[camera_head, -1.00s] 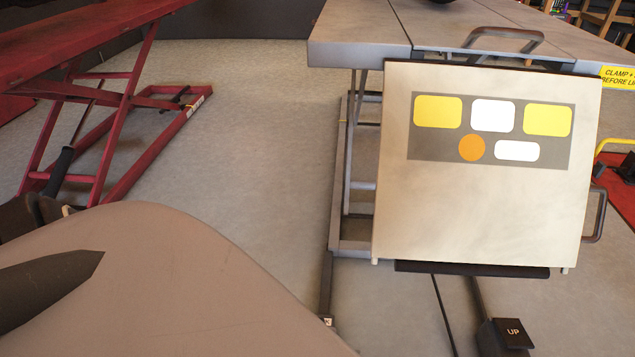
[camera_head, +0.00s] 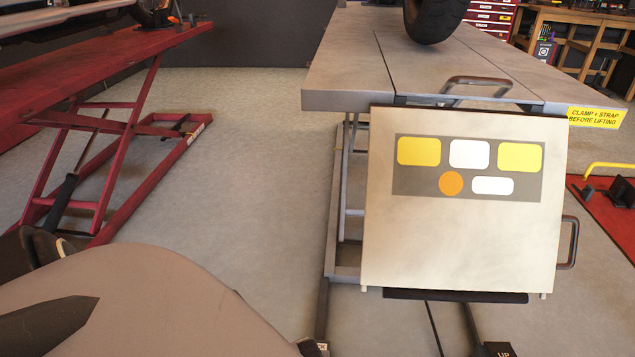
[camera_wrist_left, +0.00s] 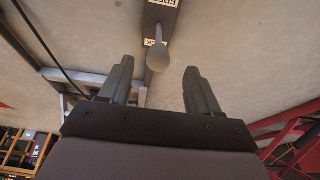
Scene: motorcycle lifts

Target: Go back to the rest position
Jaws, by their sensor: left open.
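My left gripper (camera_wrist_left: 158,85) shows in the left wrist view with its two dark fingers apart and nothing between them. Beyond the fingertips, a grey rounded lever or pedal end (camera_wrist_left: 157,57) shows by a dark labelled bar (camera_wrist_left: 162,15); the gripper appears apart from it. In the head view, a dark pointed part and a large grey-brown rounded part at lower left look like my own body. No gripper fingers can be made out there for sure. My right gripper is not in view.
A grey motorcycle lift (camera_head: 345,75) with a tilted beige panel (camera_head: 460,235) stands at right, a tyre (camera_head: 432,18) on top. A red lift (camera_head: 110,125) stands at left. A pedal box marked UP (camera_head: 497,350) sits low. Floor between the lifts (camera_head: 235,150) is clear.

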